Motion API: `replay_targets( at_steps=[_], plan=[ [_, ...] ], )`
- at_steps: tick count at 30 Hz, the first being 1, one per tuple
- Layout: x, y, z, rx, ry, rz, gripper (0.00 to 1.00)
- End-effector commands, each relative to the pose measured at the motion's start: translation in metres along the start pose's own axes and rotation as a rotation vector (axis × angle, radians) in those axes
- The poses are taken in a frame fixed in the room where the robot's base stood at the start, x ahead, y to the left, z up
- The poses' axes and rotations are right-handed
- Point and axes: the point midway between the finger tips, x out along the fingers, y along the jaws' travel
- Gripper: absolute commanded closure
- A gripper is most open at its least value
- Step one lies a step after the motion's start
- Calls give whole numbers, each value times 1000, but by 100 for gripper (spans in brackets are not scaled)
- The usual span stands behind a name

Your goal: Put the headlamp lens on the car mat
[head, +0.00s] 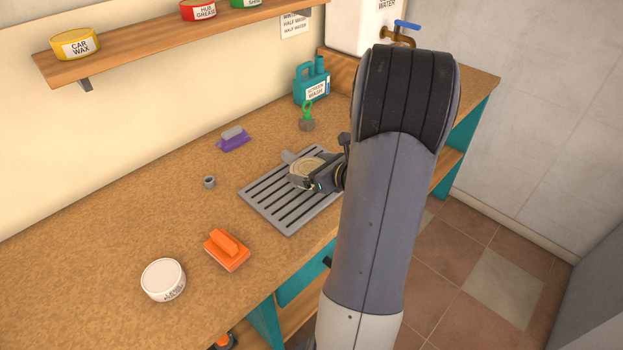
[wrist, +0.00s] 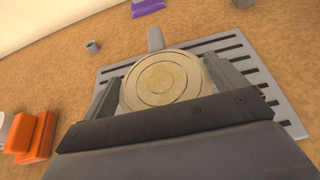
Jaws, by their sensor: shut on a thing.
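The headlamp lens (head: 314,170) is a round, yellowish disc with concentric rings. It also shows in the wrist view (wrist: 160,82), lying flat between the two fingers. My gripper (head: 308,178) is shut on it, with one finger on each side. A grey tab (wrist: 155,38) sticks out beyond the lens. The car mat (head: 276,213) is a grey slotted rectangle on the bench, and it also shows in the wrist view (wrist: 285,108). The lens and gripper are over the mat. I cannot tell whether the lens touches it. My arm hides the mat's right part in the head view.
On the bench are an orange block (head: 227,252), a white tub (head: 163,280), a small grey cup (head: 209,182), a purple brush (head: 234,140), a green-topped object (head: 307,117) and a teal screen wash jug (head: 311,86). A shelf (head: 150,50) hangs above. The bench's left is mostly clear.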

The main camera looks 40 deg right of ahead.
Motion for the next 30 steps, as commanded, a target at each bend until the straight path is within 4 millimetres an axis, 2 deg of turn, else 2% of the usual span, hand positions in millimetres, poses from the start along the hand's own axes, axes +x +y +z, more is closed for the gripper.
replay_targets(
  at_steps=[3, 7, 20, 21, 24, 30],
  plan=[
    [7, 0, -17, 4, 3, 2, 32],
    [12, 0, -30, 2, 2, 1, 32],
    [15, 0, -36, -1, 1, 0, 32],
    [15, 0, -36, -1, 1, 0, 7],
    [14, 0, -35, -1, 1, 1, 0],
    [14, 0, -34, 0, 1, 1, 0]
  ],
)
